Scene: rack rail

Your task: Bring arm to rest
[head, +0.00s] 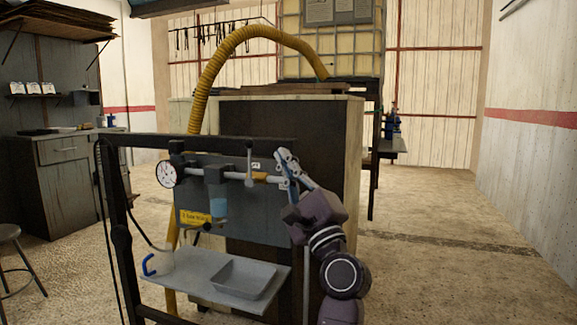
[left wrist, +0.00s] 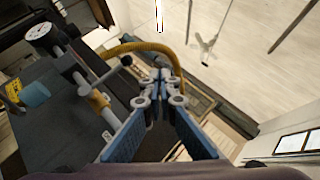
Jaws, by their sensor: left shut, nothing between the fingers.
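My left gripper (head: 284,160) is raised at the right end of the pipe assembly on the rack, with its fingers pointing up. In the left wrist view its blue-padded fingers (left wrist: 158,82) are together at the tips with nothing between them. The grey pipe (head: 232,176) with a dial gauge (head: 167,174), a lever handle (head: 249,160) and a blue-bowled filter (head: 218,205) lies just left of the gripper. In the head view I cannot tell whether the fingers touch the pipe end. My right gripper is not in view.
A dark frame (head: 119,235) holds the panel and a shelf with a grey tray (head: 244,279) and a white mug (head: 159,261) with a blue handle. A yellow hose (head: 206,85) arches behind. A stool (head: 10,233) and cabinet (head: 62,180) stand left. Floor (head: 470,260) at right is clear.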

